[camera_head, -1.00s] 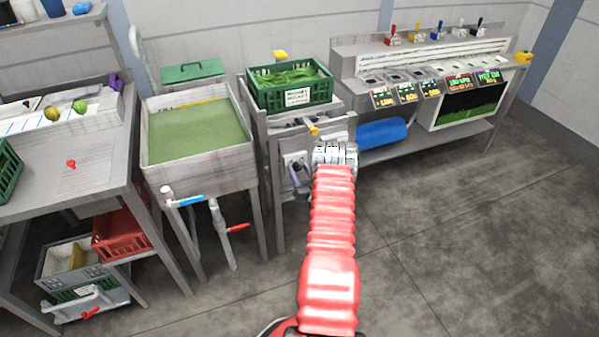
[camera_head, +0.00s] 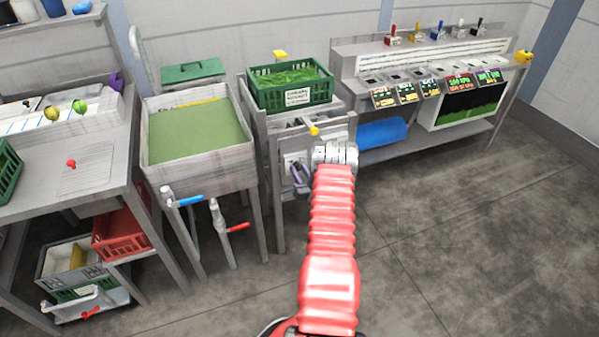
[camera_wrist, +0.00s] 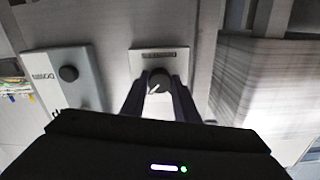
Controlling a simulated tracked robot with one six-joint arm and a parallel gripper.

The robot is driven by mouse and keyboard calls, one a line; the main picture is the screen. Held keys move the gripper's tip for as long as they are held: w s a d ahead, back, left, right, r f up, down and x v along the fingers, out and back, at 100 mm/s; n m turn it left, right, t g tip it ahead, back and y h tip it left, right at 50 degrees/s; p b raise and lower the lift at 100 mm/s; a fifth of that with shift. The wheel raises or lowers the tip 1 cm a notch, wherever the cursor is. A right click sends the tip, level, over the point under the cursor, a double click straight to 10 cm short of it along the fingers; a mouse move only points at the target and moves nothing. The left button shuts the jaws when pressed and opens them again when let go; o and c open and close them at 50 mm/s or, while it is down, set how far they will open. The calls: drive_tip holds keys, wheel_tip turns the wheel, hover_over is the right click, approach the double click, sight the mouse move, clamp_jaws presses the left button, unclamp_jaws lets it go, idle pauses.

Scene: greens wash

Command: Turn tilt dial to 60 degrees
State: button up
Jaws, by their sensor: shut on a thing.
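The dial (camera_wrist: 158,82) is a round dark knob with a white pointer mark, set on a pale plate (camera_wrist: 146,58) with a dark label strip, in the wrist view. The strip's lettering is too small to read. My gripper (camera_wrist: 160,92) has one dark finger on each side of this knob and is shut on it. In the head view my gripper (camera_head: 302,172) is at the front of the stand under the green crate; the arm partly covers that area and the dial itself is hidden there.
A second dark knob (camera_wrist: 68,73) sits on a pale box to the left in the wrist view.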

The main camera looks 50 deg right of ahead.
drive_tip(key=n, duration=1.3)
drive_tip(key=shift+w+a+n, duration=0.1)
drive_tip(key=shift+n, duration=2.4)
drive_tip(key=o, duration=1.1)
drive_tip(key=shift+c, duration=0.2)
